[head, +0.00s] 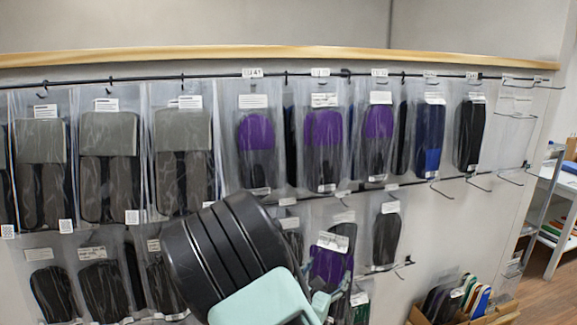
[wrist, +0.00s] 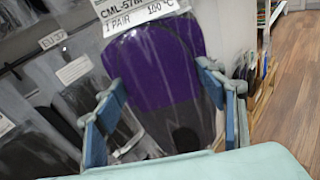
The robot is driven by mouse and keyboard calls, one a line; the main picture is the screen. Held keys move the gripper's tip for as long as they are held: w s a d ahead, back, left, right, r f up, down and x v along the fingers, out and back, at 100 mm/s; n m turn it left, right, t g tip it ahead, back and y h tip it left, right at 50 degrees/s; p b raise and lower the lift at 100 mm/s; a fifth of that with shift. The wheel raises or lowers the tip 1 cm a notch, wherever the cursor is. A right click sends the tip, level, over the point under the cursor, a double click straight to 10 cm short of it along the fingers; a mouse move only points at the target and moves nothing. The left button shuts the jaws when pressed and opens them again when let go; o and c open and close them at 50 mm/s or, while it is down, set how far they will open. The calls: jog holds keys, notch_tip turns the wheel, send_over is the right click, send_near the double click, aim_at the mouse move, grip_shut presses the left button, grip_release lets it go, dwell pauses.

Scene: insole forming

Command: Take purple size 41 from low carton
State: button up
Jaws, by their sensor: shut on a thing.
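A clear bag with a purple and dark grey insole pair (head: 328,268) is in my gripper (head: 325,300), in front of the lower row of the rack. In the wrist view the purple bag (wrist: 155,65) fills the space between the two blue-grey fingers (wrist: 165,115). Its white label reads "CML-57", "1 PAIR" and "100 °C"; I cannot read a size on it. The gripper is shut on this bag, which hangs tilted. The low carton (head: 418,317) stands at the lower right, with several insole packs upright in it, partly cut off by the frame.
Bagged insoles hang in two rows on the wall rack (head: 130,76), including several purple packs (head: 256,132) in the upper row. Empty hooks (head: 510,180) stick out at the right. A shelf unit (head: 545,200) and open wooden floor (head: 545,270) lie beyond.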

jog(key=w+r+y, duration=0.1)
jog(key=r, duration=0.2)
jog(key=w+a+r+n+y, duration=0.1)
jog(key=w+r, duration=0.1)
jog(key=r, duration=0.2)
jog(key=w+r+n+y, duration=0.1)
jog(key=w+r, duration=0.1)
jog(key=r, duration=0.1)
jog(key=shift+a+r+y+b, duration=0.2)
jog(key=shift+r+y+b, duration=0.1)
notch_tip(320, 180, up, 19)
jog(key=n+g+y, duration=0.1)
jog(key=n+y, duration=0.4)
jog(key=y, duration=0.1)
send_over(321, 228)
jog(key=s, duration=0.3)
jog(key=s+a+r+n+g+y+p, duration=0.25)
jog(key=s+a+r+n+y, duration=0.35)
jog(key=s, duration=0.5)
jog(key=w+a+m+h+b, duration=0.1)
jog(key=w+a, duration=0.2)
jog(key=w, duration=0.5)
jog(key=shift+a+b, duration=0.3)
jog(key=shift+a, duration=0.05)
jog(key=shift+r, duration=0.1)
